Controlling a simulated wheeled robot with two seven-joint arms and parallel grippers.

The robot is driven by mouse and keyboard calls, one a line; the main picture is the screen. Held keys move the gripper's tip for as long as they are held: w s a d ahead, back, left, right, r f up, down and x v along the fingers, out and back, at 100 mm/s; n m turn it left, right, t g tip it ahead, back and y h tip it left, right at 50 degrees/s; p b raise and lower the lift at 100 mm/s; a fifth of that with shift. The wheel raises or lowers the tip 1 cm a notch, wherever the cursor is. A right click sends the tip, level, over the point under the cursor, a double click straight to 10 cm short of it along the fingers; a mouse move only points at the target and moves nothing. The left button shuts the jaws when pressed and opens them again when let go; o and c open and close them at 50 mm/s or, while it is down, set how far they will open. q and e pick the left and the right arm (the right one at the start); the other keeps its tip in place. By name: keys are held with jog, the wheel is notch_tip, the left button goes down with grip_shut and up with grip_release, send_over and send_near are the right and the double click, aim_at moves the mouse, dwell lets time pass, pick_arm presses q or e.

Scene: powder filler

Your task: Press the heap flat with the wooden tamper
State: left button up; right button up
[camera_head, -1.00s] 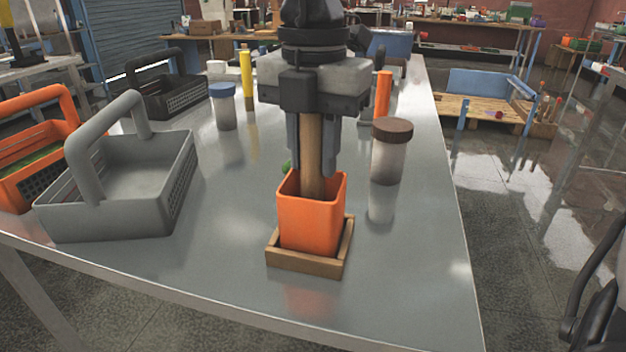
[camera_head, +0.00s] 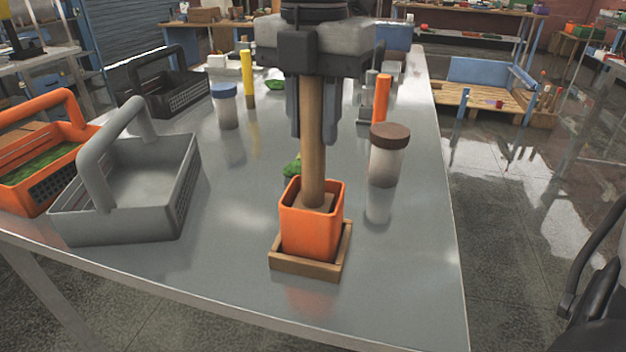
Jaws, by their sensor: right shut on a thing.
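The wooden tamper (camera_head: 313,145) stands upright in my right gripper (camera_head: 311,118), which is shut on its shaft. The tamper's wider foot is inside the mouth of an orange square pot (camera_head: 310,235), below the rim. The pot sits in a shallow wooden tray (camera_head: 305,268) near the front of the table. The heap is not visible; the pot's walls and the tamper hide the inside. I cannot tell whether the foot touches anything in the pot. My left gripper is not in view.
A grey basket (camera_head: 130,215) and an orange basket (camera_head: 40,165) stand at the left, a black basket (camera_head: 180,95) behind. A brown-lidded jar (camera_head: 388,155) stands right of the pot and a blue-lidded jar (camera_head: 225,105) farther back. The table (camera_head: 400,260) is clear around the tray.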

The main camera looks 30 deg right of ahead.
aim_at(314, 88)
jog(key=shift+r+p, duration=0.4)
jog(key=shift+r, duration=0.4)
jog(key=shift+r+p, duration=0.6)
jog(key=shift+r, duration=0.45)
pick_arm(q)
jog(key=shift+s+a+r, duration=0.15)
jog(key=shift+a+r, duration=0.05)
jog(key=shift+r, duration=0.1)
pick_arm(e)
jog(key=shift+f, duration=0.2)
